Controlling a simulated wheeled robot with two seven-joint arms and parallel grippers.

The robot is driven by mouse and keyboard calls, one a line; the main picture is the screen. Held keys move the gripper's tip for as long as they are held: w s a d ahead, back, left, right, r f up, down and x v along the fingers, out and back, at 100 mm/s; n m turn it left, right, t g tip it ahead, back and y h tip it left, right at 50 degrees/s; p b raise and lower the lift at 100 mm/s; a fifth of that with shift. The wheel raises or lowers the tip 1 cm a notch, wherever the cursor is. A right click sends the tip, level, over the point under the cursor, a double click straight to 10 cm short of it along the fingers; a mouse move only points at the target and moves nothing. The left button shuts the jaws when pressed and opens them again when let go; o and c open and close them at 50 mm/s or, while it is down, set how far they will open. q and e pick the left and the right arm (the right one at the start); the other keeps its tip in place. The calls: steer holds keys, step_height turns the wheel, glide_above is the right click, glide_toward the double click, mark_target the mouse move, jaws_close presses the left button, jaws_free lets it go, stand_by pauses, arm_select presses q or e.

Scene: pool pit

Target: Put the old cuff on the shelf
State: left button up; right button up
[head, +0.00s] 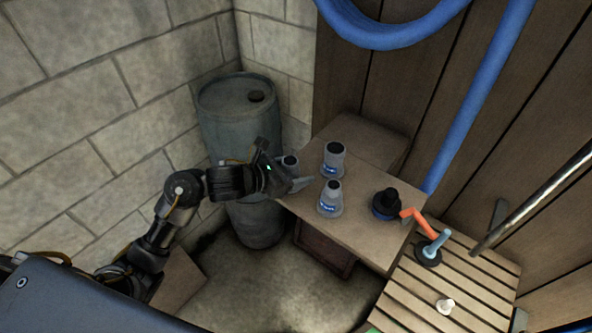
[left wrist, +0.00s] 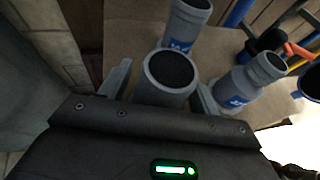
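A grey round piece with a dark, wide mouth (left wrist: 165,88) stands between the fingers of my left gripper (left wrist: 163,92) in the left wrist view. It may be the old cuff; no marking on it can be read. In the head view it shows in part (head: 290,161) behind my left gripper (head: 296,182), at the left end of the wooden top (head: 362,232). The fingers stand on either side of it with a small gap, so the gripper looks open. My right gripper is not in view.
Two grey, blue-labelled containers, one wide-mouthed (head: 334,160) and one necked (head: 330,200), stand close by. A black-and-blue piece (head: 386,206) and an orange-handled tool (head: 418,222) lie farther right. A barrel (head: 240,105) stands behind left; a slatted crate (head: 425,290) is at right.

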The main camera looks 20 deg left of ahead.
arm_select(q)
steer(key=shift+r, duration=0.15)
steer(key=b+v, duration=0.1)
steer(key=v, duration=1.1)
stand_by(0.4)
